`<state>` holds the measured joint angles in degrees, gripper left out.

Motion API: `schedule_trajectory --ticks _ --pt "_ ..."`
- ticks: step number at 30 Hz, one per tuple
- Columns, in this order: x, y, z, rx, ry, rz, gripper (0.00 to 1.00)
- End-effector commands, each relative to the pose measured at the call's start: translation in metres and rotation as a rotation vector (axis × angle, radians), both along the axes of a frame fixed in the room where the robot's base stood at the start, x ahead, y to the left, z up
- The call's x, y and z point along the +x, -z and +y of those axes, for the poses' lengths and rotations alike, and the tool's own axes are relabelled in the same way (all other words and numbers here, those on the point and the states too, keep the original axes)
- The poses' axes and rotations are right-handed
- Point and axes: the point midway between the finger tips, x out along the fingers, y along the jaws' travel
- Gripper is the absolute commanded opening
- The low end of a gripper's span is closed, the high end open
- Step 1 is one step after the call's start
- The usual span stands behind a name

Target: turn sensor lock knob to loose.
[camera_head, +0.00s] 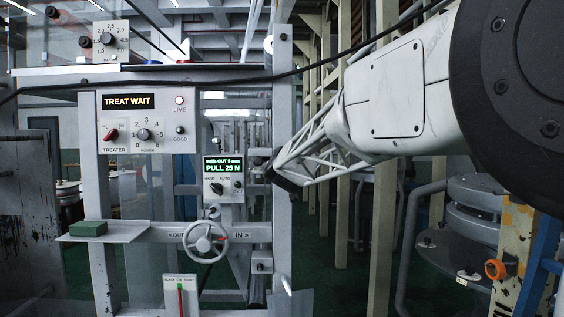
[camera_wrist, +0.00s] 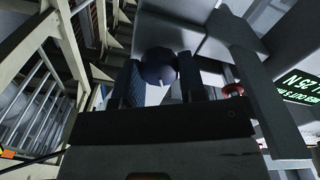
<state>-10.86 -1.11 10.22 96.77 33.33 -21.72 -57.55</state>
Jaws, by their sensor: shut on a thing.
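The sensor lock knob (camera_wrist: 158,66) is a dark round knob with a small pale mark, seen in the wrist view between my two fingers. My gripper (camera_wrist: 158,80) is shut on it, one finger on each side. In the head view my gripper (camera_head: 271,174) reaches in from the right to the frame's right-hand post; there the knob cannot be made out behind the gripper. The knob's loose and locked labels are not readable in either view.
Left of my gripper is a small panel (camera_head: 223,180) reading "PULL 25 N". A handwheel (camera_head: 205,241) is below it. The "TREAT WAIT" panel (camera_head: 140,122) is farther left. A pale post (camera_head: 283,110) stands beside my gripper; a dark cable crosses above.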

Motion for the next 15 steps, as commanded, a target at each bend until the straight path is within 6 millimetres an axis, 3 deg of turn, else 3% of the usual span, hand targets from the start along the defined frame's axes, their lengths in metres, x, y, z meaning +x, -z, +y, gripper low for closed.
schedule_trajectory --ticks 15 --pt "0.0001 0.0008 -0.0002 -0.323 0.0 0.001 0.14"
